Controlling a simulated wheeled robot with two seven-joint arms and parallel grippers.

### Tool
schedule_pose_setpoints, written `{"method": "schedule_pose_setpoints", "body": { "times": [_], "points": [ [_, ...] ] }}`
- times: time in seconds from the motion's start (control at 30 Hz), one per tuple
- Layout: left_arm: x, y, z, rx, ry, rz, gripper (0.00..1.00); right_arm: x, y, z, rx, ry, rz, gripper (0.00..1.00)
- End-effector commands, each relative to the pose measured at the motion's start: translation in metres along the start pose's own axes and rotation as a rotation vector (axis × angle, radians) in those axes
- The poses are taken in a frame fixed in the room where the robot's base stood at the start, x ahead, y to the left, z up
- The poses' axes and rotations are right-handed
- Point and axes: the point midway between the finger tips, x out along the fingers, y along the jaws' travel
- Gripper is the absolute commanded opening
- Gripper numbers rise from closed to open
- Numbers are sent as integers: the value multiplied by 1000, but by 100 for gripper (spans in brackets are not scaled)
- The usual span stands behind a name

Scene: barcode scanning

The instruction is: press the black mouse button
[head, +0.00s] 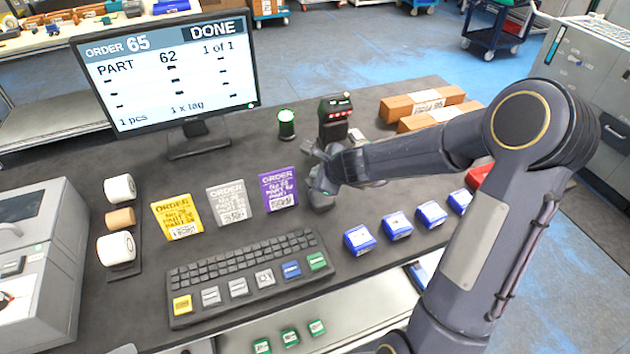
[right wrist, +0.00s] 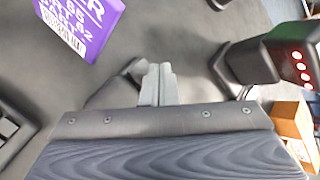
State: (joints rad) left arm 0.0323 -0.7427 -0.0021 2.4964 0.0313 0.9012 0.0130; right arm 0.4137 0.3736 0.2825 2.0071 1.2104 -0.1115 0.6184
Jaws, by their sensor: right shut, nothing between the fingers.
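My right gripper (head: 321,200) is low over the table, just right of the purple order card. In the right wrist view its two grey fingers (right wrist: 158,84) are together with nothing between them. A dark rounded shape (right wrist: 114,86) shows just left of the fingers. I cannot tell whether it is the black mouse, or whether the fingers touch it. In the head view my right gripper and forearm cover that spot, and no mouse can be made out clearly. The monitor (head: 175,75) reads "ORDER 65", "PART 62" and "DONE". My left gripper is not in view.
The purple card (head: 278,190) stands close left of my gripper, beside grey and yellow cards. A scanner with red lights (head: 335,117) and a green lamp (head: 287,124) stand behind. The keyboard (head: 245,277) lies in front, with blue boxes (head: 397,226) to the right.

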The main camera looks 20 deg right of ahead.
Motion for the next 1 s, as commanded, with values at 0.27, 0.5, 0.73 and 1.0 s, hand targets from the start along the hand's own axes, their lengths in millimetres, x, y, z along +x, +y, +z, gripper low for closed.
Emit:
{"method": "schedule_pose_setpoints", "body": {
  "times": [0.27,0.5,0.73,1.0],
  "points": [
    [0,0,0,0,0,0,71,0,0,0,0,0,0,0],
    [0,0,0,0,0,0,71,0,0,0,0,0,0,0],
    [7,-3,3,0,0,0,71,6,4,-4,0,0,0,0],
    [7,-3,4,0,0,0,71,6,4,-4,0,0,0,0]
  ]
}}
